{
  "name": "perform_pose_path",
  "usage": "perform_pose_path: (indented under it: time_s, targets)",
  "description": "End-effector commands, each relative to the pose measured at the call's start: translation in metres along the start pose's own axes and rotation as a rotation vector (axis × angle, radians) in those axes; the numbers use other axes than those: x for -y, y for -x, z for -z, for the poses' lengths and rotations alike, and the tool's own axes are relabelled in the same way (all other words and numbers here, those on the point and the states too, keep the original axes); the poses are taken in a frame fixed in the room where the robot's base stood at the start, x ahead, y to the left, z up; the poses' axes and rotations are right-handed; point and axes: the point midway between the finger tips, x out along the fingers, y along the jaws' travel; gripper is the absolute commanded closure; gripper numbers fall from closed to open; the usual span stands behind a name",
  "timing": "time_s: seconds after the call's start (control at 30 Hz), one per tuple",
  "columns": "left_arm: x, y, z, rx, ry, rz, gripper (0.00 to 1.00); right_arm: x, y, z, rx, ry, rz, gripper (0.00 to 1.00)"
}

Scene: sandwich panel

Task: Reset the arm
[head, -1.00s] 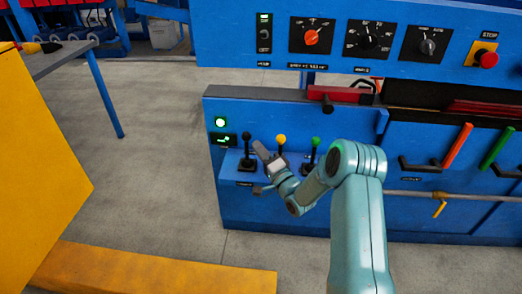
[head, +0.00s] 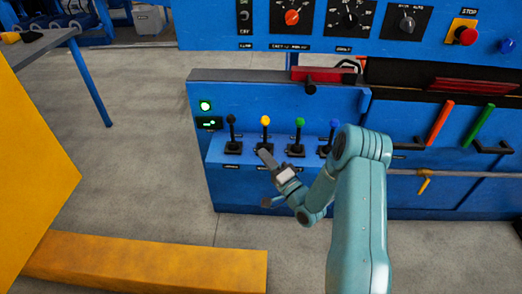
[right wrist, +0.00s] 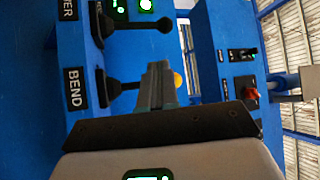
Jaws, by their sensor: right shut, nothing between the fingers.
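My right gripper (head: 264,158) is shut and empty, its grey fingers pointing up and left in front of the lever shelf. It is just below the base of the yellow-knobbed lever (head: 265,121); whether it touches the shelf, I cannot tell. In the right wrist view the shut fingers (right wrist: 158,82) partly cover the yellow knob (right wrist: 178,78) beside the BEND label. A black-knobbed lever (head: 231,121) stands to the left, green (head: 299,123) and blue (head: 334,125) ones to the right. All look upright. My left gripper is not in view.
Orange (head: 440,122) and green (head: 484,125) handles stand at right. A yellow block (head: 150,266) lies front left. Grey floor (head: 140,150) is clear.

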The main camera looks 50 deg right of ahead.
Motion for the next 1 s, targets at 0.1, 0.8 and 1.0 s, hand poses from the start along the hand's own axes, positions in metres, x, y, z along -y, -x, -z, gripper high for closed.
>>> perform_pose_path:
  time_s: [0.1, 0.8, 1.0]
  targets:
    - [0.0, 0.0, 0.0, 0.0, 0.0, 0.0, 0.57, 0.0, 0.002, 0.001, -0.001, 0.0, 0.0, 1.0]
    - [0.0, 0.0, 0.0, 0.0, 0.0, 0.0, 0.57, 0.03, -0.035, -0.111, 0.185, -0.119, 0.069, 1.0]
    - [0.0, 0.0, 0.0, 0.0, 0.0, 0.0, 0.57, 0.002, -0.005, -0.271, 0.46, -0.079, -0.27, 1.0]
